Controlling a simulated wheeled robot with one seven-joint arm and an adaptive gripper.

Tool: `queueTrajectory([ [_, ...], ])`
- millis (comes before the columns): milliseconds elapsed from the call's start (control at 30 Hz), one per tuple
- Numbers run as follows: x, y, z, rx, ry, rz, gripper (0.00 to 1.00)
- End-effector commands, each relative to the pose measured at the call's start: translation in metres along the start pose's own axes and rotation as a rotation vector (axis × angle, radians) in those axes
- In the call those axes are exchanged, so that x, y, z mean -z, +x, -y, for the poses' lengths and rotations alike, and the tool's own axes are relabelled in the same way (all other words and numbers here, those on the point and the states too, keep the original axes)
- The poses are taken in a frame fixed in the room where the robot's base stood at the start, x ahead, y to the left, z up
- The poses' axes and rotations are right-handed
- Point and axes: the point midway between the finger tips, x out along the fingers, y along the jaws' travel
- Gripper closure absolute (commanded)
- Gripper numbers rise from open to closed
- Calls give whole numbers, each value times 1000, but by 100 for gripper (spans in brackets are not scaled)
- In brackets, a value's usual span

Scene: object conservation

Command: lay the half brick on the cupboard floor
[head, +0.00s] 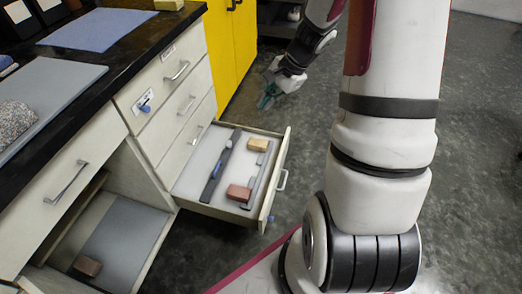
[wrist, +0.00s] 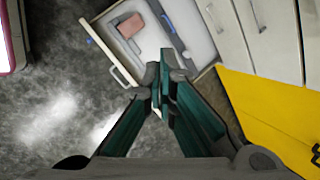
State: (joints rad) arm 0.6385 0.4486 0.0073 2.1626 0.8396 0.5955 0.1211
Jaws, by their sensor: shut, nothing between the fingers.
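A reddish-brown brick piece (head: 88,265) lies on the grey cupboard floor (head: 135,232) in the open cupboard at the lower left. Another reddish block (head: 238,193) lies in the open drawer (head: 212,207); it also shows in the wrist view (wrist: 130,25). I cannot tell for certain which is the half brick. My gripper (head: 267,99) is shut and empty, in the air beyond the drawer's far end, apart from both bricks. In the wrist view its teal fingers (wrist: 161,97) come together with nothing between them.
The drawer also holds a tan block (head: 258,144), a dark bar (head: 220,166) and a light grey strip. The drawer juts into the room beside the cupboard opening. A black worktop (head: 105,85) runs above, with a rough grey stone (head: 14,122). A yellow cabinet (head: 230,45) stands behind.

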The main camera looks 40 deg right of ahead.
Motion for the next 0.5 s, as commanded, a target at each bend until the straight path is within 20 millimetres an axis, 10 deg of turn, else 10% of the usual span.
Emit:
queueTrajectory([
  [200, 106, 118, -66, 10, 414, -17, 100],
  [500, 189, 239, -178, -1, 869, -56, 100],
])
